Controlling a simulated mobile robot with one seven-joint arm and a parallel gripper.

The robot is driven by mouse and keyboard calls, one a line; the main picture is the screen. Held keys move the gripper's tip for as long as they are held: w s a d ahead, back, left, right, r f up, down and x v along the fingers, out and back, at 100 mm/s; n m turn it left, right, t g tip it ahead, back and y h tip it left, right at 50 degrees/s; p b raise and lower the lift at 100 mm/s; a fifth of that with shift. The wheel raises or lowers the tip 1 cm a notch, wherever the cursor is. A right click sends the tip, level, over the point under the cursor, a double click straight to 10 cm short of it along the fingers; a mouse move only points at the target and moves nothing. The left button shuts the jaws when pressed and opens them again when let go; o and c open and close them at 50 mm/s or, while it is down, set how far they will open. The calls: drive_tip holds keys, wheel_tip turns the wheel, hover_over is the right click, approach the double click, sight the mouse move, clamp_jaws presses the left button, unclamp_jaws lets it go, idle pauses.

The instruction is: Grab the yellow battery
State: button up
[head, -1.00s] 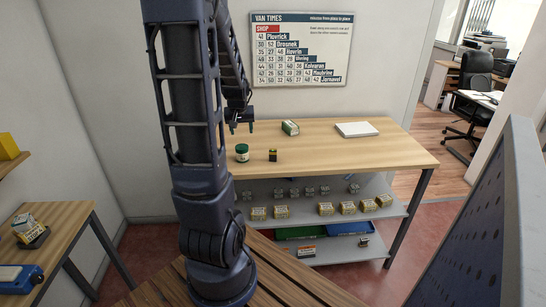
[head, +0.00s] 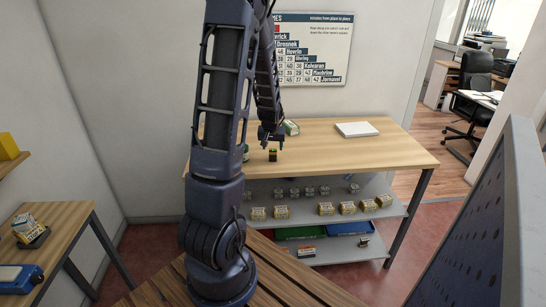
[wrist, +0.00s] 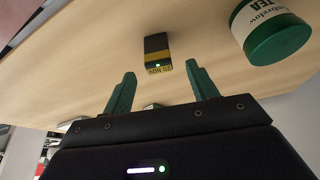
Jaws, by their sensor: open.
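The battery (head: 273,155) is a small dark block standing on the wooden counter, below my gripper in the head view. In the wrist view the battery (wrist: 157,52) shows dark sides, a yellow band with print and a small green light. It lies ahead of and between my fingertips, apart from them. My gripper (head: 270,141) hangs just above the counter close to the battery. In the wrist view my gripper (wrist: 160,82) is open, its two green fingers spread with nothing between them.
A green-lidded tea jar (wrist: 278,35) stands close beside the battery; my arm mostly hides the jar (head: 246,153) in the head view. A green-and-white box (head: 291,128) and a white flat item (head: 357,129) lie farther back on the counter (head: 370,152). The counter's right part is clear.

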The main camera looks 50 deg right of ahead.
sight(273, 150)
drive_tip(key=shift+x, duration=3.15)
drive_tip(key=shift+s, duration=0.15)
drive_tip(key=c, duration=1.1)
